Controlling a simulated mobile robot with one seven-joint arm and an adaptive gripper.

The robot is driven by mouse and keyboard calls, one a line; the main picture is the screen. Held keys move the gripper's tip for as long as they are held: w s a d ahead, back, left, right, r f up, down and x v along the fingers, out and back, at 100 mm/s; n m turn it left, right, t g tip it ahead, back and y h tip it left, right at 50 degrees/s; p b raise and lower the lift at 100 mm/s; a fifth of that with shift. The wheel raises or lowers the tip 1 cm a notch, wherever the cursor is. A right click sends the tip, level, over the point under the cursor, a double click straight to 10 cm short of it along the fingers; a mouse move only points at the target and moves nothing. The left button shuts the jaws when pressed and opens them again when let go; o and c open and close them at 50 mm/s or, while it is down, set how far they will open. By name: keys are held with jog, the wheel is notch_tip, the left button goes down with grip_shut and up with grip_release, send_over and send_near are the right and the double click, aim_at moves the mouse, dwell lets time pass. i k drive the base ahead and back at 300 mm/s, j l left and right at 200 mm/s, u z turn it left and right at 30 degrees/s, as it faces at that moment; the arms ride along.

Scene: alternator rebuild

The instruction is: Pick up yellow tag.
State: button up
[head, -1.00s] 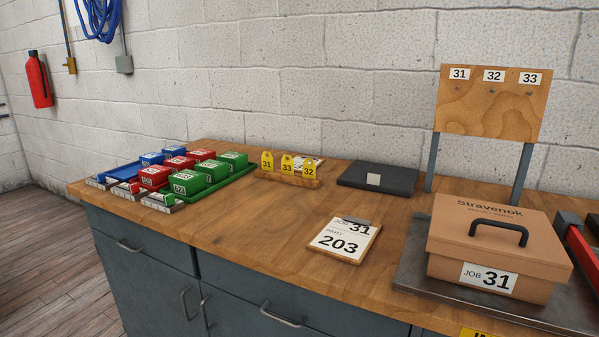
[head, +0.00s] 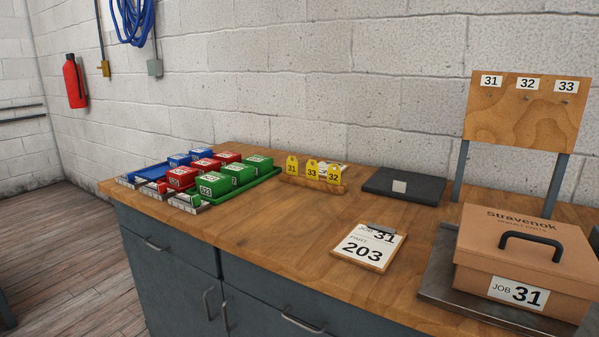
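Three yellow tags stand upright in a row in a wooden holder (head: 312,184) on the bench. From left to right they are yellow tag 31 (head: 292,166), yellow tag 33 (head: 312,172) and yellow tag 32 (head: 333,174). A clipboard card (head: 362,252) reads job 31, part 203. A tan box (head: 520,255) with a black handle is labelled job 31. My gripper is not in view.
Blue, red and green boxes, such as a green box (head: 213,184), sit in trays at the bench's left. A dark flat pad (head: 404,188) lies behind the clipboard. A wooden board (head: 522,117) with labels 31, 32, 33 stands at right. The wooden bench top (head: 290,222) is clear before the tag holder.

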aim_at(292, 167)
jog(key=j+z, duration=0.1)
jog(key=z, duration=0.6)
jog(key=j+z, duration=1)
jog(key=k+j+z, duration=0.1)
jog(key=j, duration=0.25)
jog(key=k+j+z, duration=0.1)
jog(key=j, duration=0.25)
jog(key=k+j+z, duration=0.1)
jog(key=k+j, duration=0.25)
jog(key=j, duration=0.25)
jog(key=k+j, duration=0.1)
jog(key=j, duration=0.25)
jog(key=k+j, duration=0.1)
jog(key=j, duration=0.25)
jog(key=i+j, duration=0.7)
jog(key=i, duration=0.15)
